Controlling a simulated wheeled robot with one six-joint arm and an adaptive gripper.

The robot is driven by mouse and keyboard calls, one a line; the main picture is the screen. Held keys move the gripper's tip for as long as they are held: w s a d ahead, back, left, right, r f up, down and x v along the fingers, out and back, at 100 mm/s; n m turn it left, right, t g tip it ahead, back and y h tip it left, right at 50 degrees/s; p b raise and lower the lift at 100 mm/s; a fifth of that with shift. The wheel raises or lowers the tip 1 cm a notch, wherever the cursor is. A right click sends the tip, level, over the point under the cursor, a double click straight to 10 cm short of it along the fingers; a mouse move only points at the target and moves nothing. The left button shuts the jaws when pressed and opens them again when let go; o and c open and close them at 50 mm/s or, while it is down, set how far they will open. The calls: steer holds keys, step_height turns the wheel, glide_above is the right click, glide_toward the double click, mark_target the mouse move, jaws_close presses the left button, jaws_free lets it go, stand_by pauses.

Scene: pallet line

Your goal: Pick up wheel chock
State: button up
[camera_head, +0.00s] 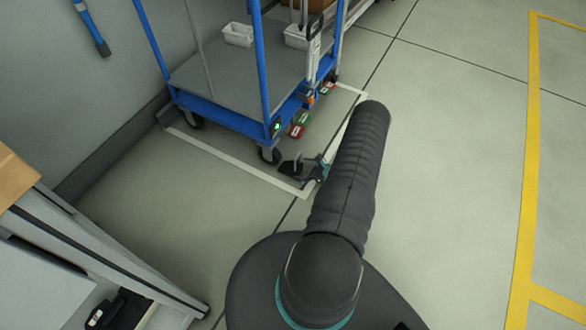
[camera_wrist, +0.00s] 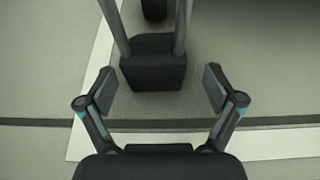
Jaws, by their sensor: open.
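The wheel chock (camera_head: 289,168) is a small black block on the floor beside the front caster of the blue cart, with upright posts on it. In the wrist view the chock (camera_wrist: 153,74) lies just ahead of my gripper, roughly centred between its fingers, with two grey posts rising from it. My gripper (camera_wrist: 159,88) is open, with a finger on each side and no visible contact with the block. In the head view my gripper (camera_head: 311,170) is low beside the chock, partly hidden by my arm.
The blue cart (camera_head: 237,122) stands inside a white floor outline (camera_head: 235,162). A black wheel (camera_wrist: 154,10) shows beyond the chock. Red and green blocks (camera_head: 300,124) lie beside the cart. A grey bench (camera_head: 95,250) is at lower left. Floor to the right is clear.

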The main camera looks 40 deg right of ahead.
mark_target(281, 166)
steer(key=x, duration=0.5)
steer(key=shift+a+r, duration=0.15)
steer(key=shift+a, duration=0.2)
steer(key=shift+s, duration=0.1)
steer(key=c, duration=1.3)
